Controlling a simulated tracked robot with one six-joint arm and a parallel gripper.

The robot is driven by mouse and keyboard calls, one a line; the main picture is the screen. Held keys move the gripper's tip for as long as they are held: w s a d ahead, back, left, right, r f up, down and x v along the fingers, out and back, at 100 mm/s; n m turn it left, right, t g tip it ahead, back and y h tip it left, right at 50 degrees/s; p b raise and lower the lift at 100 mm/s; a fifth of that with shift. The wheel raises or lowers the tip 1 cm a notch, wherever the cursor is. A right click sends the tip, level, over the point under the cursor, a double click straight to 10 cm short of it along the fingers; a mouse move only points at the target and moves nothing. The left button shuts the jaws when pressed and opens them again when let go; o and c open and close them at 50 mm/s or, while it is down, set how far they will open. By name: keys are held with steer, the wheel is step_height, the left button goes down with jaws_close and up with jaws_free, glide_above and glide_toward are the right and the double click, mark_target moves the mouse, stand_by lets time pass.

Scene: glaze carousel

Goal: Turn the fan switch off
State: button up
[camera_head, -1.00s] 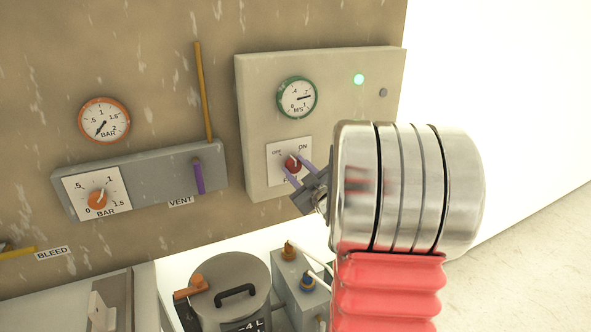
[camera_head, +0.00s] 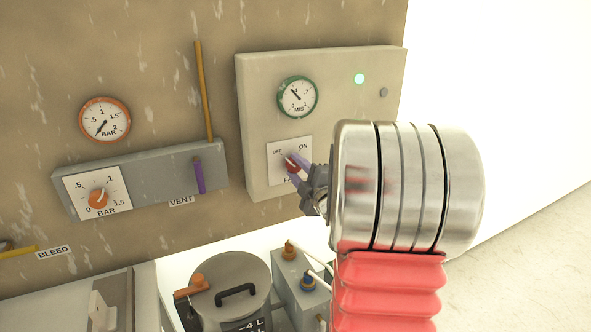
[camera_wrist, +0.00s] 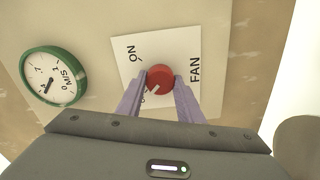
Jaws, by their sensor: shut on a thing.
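The fan switch is a red knob (camera_head: 292,166) on a white plate marked OFF, ON and FAN, on a beige panel (camera_head: 258,125). Its white mark points up and left towards OFF in the head view. In the wrist view the knob (camera_wrist: 160,75) sits between two purple fingers, and its mark points down and left; the OFF label is mostly hidden there. My gripper (camera_head: 296,168) is shut on the knob, one finger on each side. It also fills the lower part of the wrist view (camera_wrist: 161,84).
At left are a BAR gauge (camera_head: 104,120), an orange BAR knob (camera_head: 98,199) and a purple vent lever (camera_head: 199,176). A lidded pot (camera_head: 231,282) stands below.

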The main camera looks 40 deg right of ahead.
steer(key=shift+a+f, duration=0.1)
steer(key=shift+a, duration=0.05)
stand_by(0.3)
steer(key=o, duration=1.1)
steer(key=shift+c, duration=0.2)
steer(key=shift+s, duration=0.1)
steer(key=v, duration=1.3)
steer(key=shift+s, duration=0.3)
steer(key=shift+w+a, duration=0.15)
